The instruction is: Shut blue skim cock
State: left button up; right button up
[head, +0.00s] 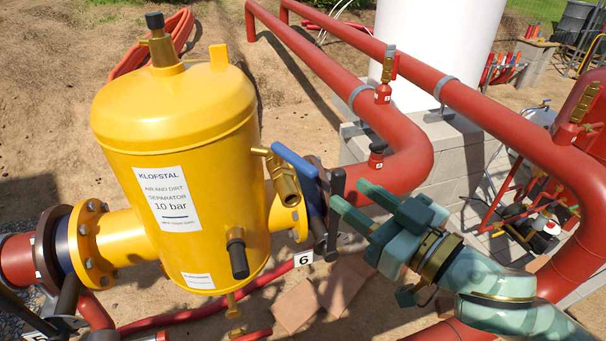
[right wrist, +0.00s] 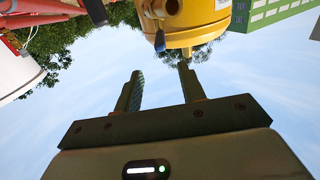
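The blue skim cock is a brass valve (head: 285,183) on the right side of the yellow air and dirt separator (head: 180,215). Its blue lever (head: 294,160) slants down to the right, across the top of the brass body. In the right wrist view a blue lever end (right wrist: 160,41) shows below the yellow vessel (right wrist: 200,12), beyond the fingers. My right gripper (head: 352,200) is right of the lever and apart from it. It is open, with empty space between its fingers (right wrist: 159,74). My left gripper is not in view.
A dark valve handle (head: 336,205) and flange stand between the separator and my right gripper. Thick red pipes (head: 405,130) run behind and to the right, by grey blocks (head: 450,160) and a white tank (head: 440,50). A black-capped stub (head: 237,255) sticks out of the separator's front.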

aim_at(301, 161)
jog(key=x, duration=1.1)
jog(key=shift+w+a, duration=0.15)
jog(key=shift+a, duration=0.1)
jog(key=shift+w+a, duration=0.35)
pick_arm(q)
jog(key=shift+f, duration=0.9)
pick_arm(e)
jog(key=shift+c, duration=0.3)
grip_shut()
jog(key=shift+f, duration=0.1)
